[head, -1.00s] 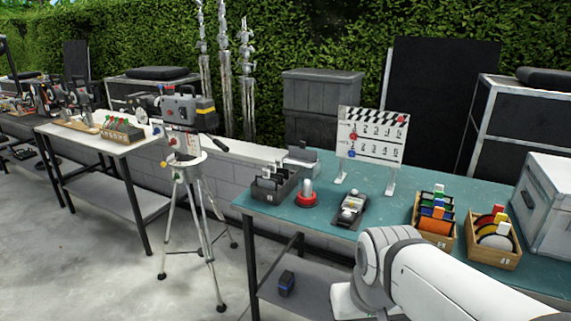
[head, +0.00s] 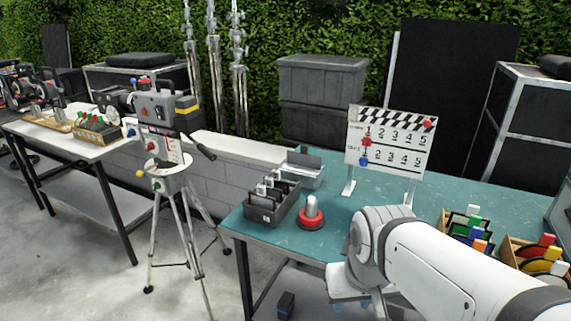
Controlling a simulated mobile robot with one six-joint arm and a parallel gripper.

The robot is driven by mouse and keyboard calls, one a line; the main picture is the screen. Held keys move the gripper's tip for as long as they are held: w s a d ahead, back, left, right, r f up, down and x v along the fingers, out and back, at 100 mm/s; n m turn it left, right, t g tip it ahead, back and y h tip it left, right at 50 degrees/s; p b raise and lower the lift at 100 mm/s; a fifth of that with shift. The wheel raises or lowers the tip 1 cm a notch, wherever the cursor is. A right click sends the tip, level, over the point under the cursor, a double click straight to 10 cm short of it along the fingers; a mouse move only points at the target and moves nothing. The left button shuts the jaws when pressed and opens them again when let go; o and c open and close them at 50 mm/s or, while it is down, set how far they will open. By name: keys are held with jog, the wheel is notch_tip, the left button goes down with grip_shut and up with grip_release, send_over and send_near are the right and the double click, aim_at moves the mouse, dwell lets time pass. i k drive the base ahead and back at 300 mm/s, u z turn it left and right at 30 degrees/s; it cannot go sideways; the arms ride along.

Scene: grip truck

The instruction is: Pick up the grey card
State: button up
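A dark grey box (head: 264,216) stands at the left end of the teal table. Several dark upright cards (head: 279,192) with pale tabs stand in slots in it. A lighter grey open tray (head: 306,179) sits just behind it, with a grey flat panel (head: 303,161) upright at its back. I cannot tell from here which piece is the grey card. My white arm crosses the lower right of the head view, to the right of the box.
A red-based dome lamp (head: 312,218) stands right of the box. A clapperboard (head: 390,142) stands behind on the teal table (head: 330,190). Wooden boxes of coloured discs (head: 468,235) are at right. A camera on a tripod (head: 165,175) stands left of the table, over concrete floor.

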aim_at(302, 158)
jog(key=u, duration=0.25)
jog(key=k, duration=1.15)
jog(key=u, duration=1)
jog(key=i, duration=1.6)
jog(key=z, duration=0.7)
jog(key=i, duration=1.25)
jog(key=z, duration=0.95)
jog(key=i, duration=0.25)
jog(key=z, duration=0.1)
jog(key=k, duration=0.7)
jog(key=z, duration=0.2)
